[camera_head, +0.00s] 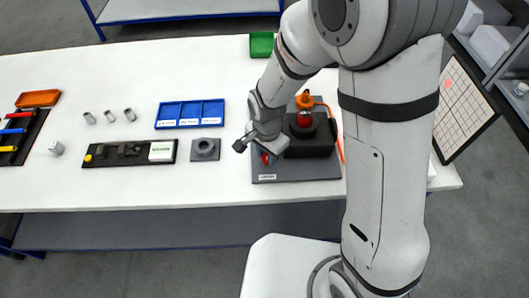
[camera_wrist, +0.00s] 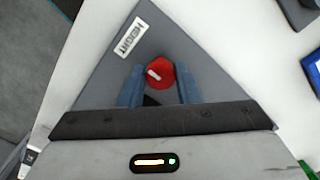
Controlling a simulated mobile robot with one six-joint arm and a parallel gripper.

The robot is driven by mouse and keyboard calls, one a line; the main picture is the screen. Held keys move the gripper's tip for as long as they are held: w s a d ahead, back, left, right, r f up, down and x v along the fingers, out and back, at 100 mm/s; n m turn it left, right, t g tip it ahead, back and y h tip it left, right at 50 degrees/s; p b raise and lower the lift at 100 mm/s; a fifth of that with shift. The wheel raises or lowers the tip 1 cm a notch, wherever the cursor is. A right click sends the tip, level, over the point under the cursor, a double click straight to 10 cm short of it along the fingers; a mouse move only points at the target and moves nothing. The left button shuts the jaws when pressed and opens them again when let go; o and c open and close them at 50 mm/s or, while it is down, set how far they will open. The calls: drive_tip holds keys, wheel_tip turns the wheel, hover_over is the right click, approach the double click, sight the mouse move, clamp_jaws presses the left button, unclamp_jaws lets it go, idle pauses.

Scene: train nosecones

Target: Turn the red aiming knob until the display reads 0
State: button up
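The red knob (camera_wrist: 160,74) with a white pointer mark sits on a grey plate in the wrist view, beside a label that reads HEIGHT (camera_wrist: 129,38). It also shows as a small red spot in the head view (camera_head: 265,158). My gripper (camera_wrist: 160,80) has its two blue-grey fingers on the left and right of the knob, with narrow gaps seeming to show. It looks open around the knob. In the head view my gripper (camera_head: 252,143) is low over the plate's left part. I cannot make out a display reading.
A grey socket block (camera_head: 205,149), a blue tray (camera_head: 190,114) and a black fixture (camera_head: 128,153) lie to the left. A target grid board (camera_head: 463,108) stands at right.

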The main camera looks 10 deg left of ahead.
sight(267, 156)
drive_tip(key=c, duration=0.5)
drive_tip(key=shift+o, duration=0.2)
drive_tip(key=shift+a, duration=0.15)
drive_tip(key=shift+r, duration=0.1)
idle(0.6)
drive_tip(key=o, duration=1)
drive_tip(key=shift+c, duration=0.2)
drive_tip(key=shift+d, duration=0.2)
drive_tip(key=shift+w+r, duration=0.1)
drive_tip(key=shift+r, duration=0.25)
wheel_tip(267, 156, up, 7)
drive_tip(key=shift+b, duration=0.35)
